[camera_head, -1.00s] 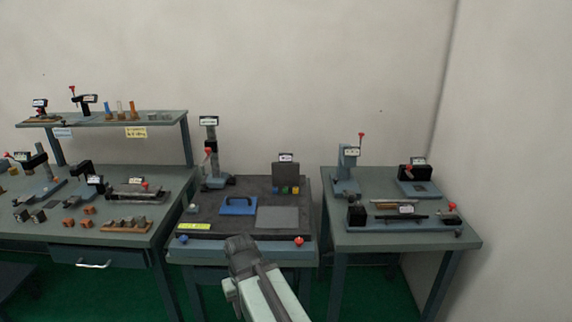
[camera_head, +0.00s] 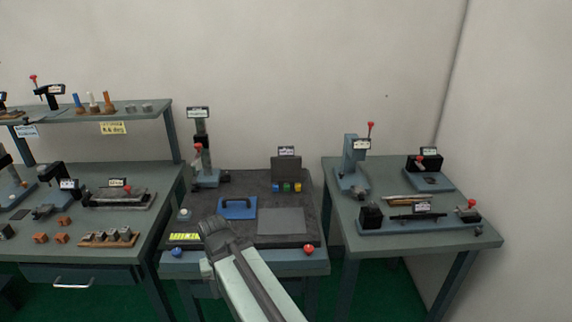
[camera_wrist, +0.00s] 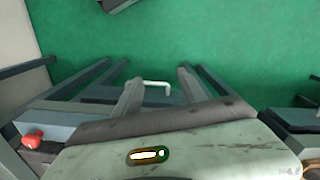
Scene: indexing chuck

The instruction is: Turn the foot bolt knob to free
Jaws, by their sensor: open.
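Two knobs sit on the front edge of the middle bench: a blue knob (camera_head: 176,251) at the left and a red knob (camera_head: 308,250) at the right. I cannot tell by label which is the foot bolt knob. A red knob also shows at the left of the wrist view (camera_wrist: 32,140). My gripper (camera_head: 213,228) is over the front part of the middle bench in the head view, between the two knobs and touching neither. In the wrist view its two grey fingers (camera_wrist: 158,78) appear apart, with nothing held between them.
The middle bench top carries a blue handled plate (camera_head: 238,208), a flat grey plate (camera_head: 282,221), a column fixture (camera_head: 203,160) and a yellow label (camera_head: 185,237). Crowded benches stand left and right, with narrow gaps between. Green floor (camera_wrist: 220,45) is open.

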